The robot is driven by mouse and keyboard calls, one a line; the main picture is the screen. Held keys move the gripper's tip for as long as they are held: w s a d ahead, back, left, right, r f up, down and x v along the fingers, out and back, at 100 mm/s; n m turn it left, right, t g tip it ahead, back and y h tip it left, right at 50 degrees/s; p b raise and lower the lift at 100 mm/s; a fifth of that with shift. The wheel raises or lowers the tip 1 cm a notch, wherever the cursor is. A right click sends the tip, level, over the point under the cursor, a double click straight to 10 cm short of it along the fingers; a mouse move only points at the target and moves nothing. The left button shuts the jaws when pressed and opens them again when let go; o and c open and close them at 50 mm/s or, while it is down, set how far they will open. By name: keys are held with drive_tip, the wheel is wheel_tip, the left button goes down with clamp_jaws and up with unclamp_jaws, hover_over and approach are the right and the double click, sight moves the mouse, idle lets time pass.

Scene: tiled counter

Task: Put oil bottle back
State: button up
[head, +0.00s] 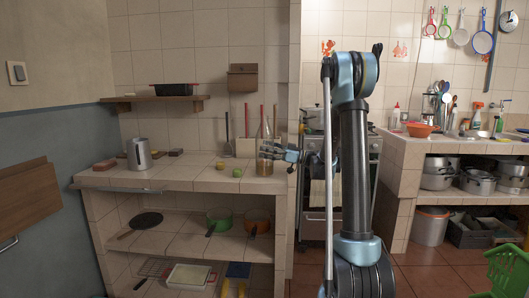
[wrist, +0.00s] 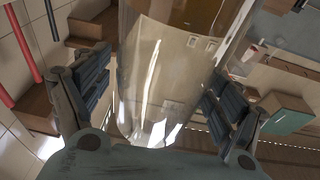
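The oil bottle (head: 265,163) is clear glass with amber contents low down and a narrow neck. In the head view it appears to stand on the tiled counter, near its right end. My gripper (head: 283,153) reaches it from the right, its fingers around the bottle's body. In the wrist view the bottle (wrist: 165,80) fills the space between my fingers (wrist: 160,90). A narrow gap shows between the left finger and the glass; the right finger is at or very near the glass. The gripper looks open around the bottle.
A wall shelf (head: 155,99) holds a dark pan. Pans sit on the lower shelf (head: 183,242). The counter's middle has free room.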

drive_tip(key=shift+r, duration=0.15)
drive_tip(key=w+v, duration=0.1)
drive_tip(key=v, duration=1.1)
drive_tip(key=s+a+m+h, duration=0.1)
drive_tip(key=s+m, duration=0.1)
drive_tip(key=s, duration=0.1)
drive_tip(key=s+a+f+m+h, duration=0.1)
drive_tip(key=s+a+h, duration=0.1)
drive_tip(key=s, duration=0.2)
drive_tip(key=s+a+m+h, duration=0.1)
drive_tip(key=s+m+h, duration=0.1)
drive_tip(key=s, duration=0.2)
drive_tip(key=shift+s+a+f+m, duration=0.15)
drive_tip(key=shift+f+m, duration=0.15)
drive_tip(key=shift+f, duration=0.05)
drive_tip(key=s+d+f+m+h, duration=0.3)
drive_tip(key=s+d+f+h, duration=0.2)
drive_tip(key=s, duration=0.5)
drive_tip(key=s+d+f+m+h, duration=0.4)
drive_tip(key=s+d+f+h, duration=0.1)
drive_tip(key=s, duration=0.4)
drive_tip(key=s+d+f+m+h, duration=0.4)
drive_tip(key=s+d+f+h, duration=0.1)
drive_tip(key=s, duration=0.5)
wheel_tip(320, 180, down, 3)
drive_tip(key=shift+s+d+r+t, duration=0.15)
drive_tip(key=shift+s+d+t, duration=0.2)
drive_tip(key=shift+d, duration=0.4)
